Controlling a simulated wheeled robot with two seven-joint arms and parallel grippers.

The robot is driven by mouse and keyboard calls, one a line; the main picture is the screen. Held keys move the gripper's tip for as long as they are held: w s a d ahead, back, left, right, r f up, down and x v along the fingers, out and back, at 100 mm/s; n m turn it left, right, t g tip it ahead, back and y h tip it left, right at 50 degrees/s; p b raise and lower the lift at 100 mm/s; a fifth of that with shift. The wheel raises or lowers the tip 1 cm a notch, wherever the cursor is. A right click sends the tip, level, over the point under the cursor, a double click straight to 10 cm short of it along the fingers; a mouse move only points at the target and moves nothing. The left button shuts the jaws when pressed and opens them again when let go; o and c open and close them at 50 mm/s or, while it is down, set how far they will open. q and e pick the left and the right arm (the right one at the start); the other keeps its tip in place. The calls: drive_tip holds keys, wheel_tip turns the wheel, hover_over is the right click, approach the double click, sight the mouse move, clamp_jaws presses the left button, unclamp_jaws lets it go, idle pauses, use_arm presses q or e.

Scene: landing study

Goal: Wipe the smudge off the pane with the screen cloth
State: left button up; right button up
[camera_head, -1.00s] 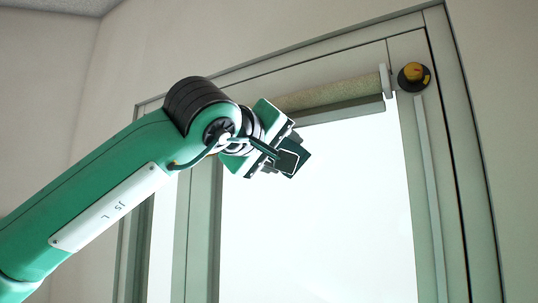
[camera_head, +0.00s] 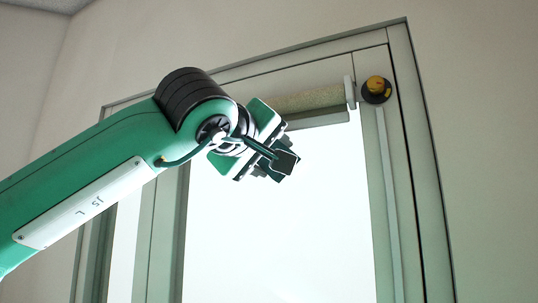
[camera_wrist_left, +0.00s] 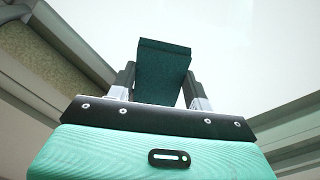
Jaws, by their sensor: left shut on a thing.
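My left gripper (camera_head: 272,163) is raised in front of the upper part of the bright window pane (camera_head: 285,215). In the left wrist view its two fingers (camera_wrist_left: 160,90) are shut on a dark green cloth (camera_wrist_left: 162,70), which looks like a flat folded pad. The cloth also shows at the gripper's tip in the head view (camera_head: 284,163). I cannot tell whether it touches the pane. No smudge can be made out on the bright pane. My right gripper is not in view.
A rolled blind (camera_head: 310,100) runs along the pane's top, close to the gripper. A yellow and black knob (camera_head: 376,90) sits at the upper right of the frame. The pale window frame (camera_head: 405,170) borders the pane. The pane below the gripper is clear.

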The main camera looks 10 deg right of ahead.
use_arm(q)
drive_tip(key=w+a+p, duration=0.1)
drive_tip(key=w+a, duration=0.5)
drive_tip(key=a, duration=0.2)
drive_tip(key=shift+a, duration=0.25)
idle(0.7)
drive_tip(key=b+v, duration=0.2)
drive_tip(key=v, duration=0.3)
drive_tip(key=shift+s+a, duration=0.15)
drive_tip(key=shift+s, duration=0.2)
